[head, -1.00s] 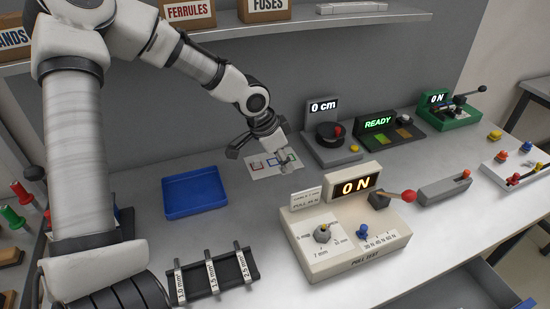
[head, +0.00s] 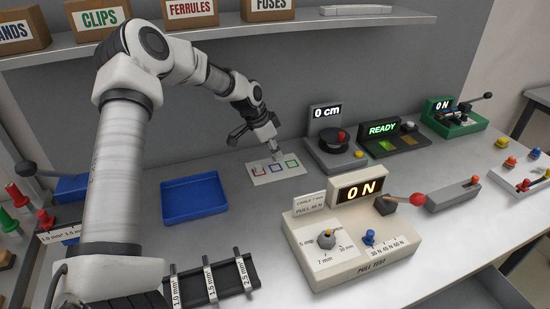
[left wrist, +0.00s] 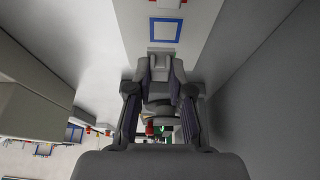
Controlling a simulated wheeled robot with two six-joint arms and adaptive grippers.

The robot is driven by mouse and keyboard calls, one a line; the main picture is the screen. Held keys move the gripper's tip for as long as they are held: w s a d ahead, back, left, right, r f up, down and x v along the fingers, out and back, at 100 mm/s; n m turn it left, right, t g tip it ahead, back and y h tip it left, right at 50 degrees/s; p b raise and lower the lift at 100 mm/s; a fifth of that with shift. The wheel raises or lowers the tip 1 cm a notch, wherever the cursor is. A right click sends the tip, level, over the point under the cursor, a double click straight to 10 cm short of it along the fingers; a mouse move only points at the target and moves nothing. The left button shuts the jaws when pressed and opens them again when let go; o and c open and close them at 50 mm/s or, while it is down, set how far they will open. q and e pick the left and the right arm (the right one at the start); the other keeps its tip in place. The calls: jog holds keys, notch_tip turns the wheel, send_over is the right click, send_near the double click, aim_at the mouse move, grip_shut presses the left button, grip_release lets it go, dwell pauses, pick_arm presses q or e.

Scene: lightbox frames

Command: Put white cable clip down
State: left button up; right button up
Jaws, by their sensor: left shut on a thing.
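My left gripper (head: 272,146) hangs just behind the white card (head: 262,180) with red, blue and green square outlines, close to its back edge. In the left wrist view the gripper (left wrist: 160,72) is shut on a small whitish piece, the white cable clip (left wrist: 160,62), at its fingertips. The clip is too small and too covered by the fingers to make out in the head view. The card (left wrist: 190,40) also shows in the left wrist view, its blue square beyond the fingertips. My right gripper is in neither view.
A blue tray (head: 194,214) lies left of the card. The pull tester (head: 375,250) stands in front, the 0 cm device (head: 334,155) to the right. A black rack (head: 212,283) with white labels is near the front. A shelf (head: 230,37) with boxes runs above the back.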

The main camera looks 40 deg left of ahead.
pick_arm(q)
jog(key=shift+w+a+f, duration=0.2)
jog(key=shift+a, duration=0.05)
notch_tip(320, 180, down, 2)
jog(key=shift+s+f, duration=0.1)
jog(key=shift+f, duration=0.6)
jog(key=o, duration=0.8)
jog(key=shift+c, duration=0.2)
